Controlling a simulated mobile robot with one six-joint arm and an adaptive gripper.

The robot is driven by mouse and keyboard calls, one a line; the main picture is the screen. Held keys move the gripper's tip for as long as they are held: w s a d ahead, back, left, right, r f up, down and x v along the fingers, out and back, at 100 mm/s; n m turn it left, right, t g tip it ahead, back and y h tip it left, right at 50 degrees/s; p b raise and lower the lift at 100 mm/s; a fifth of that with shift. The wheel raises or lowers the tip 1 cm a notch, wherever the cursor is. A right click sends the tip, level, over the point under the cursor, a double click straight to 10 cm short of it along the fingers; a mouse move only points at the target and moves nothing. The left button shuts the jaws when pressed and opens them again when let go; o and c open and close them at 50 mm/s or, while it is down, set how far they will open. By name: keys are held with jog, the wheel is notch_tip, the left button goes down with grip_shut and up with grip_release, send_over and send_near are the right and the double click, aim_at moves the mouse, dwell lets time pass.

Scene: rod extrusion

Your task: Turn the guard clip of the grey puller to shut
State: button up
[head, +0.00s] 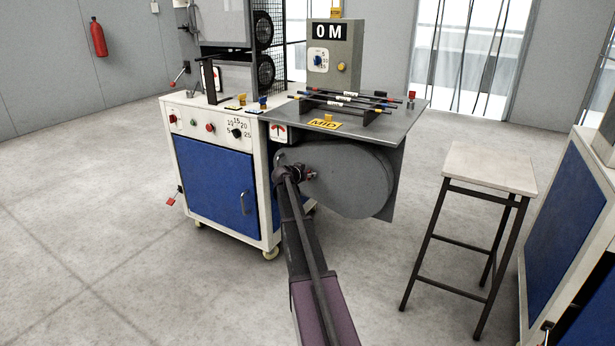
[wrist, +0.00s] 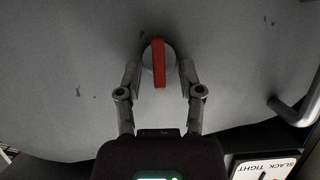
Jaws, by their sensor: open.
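In the wrist view the guard clip (wrist: 159,62) is a red bar on a round pale boss. It stands upright in the picture on the grey guard (wrist: 80,60). My gripper (wrist: 160,80) is open, with one finger on each side of the clip and a small gap to each. In the head view my gripper (head: 309,175) is at the left part of the rounded guard (head: 350,185), below the top of the grey puller (head: 400,122). The clip is mostly hidden there by my gripper and arm.
A SLACK TIGHT label (wrist: 265,167) and a metal handle (wrist: 293,112) show at the right of the wrist view. A rack (head: 345,106) holds several rods on the puller. A white and blue cabinet (head: 212,180) stands left, a stool (head: 490,170) right. Floor between is clear.

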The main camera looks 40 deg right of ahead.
jog(key=shift+r, duration=0.1)
grip_shut()
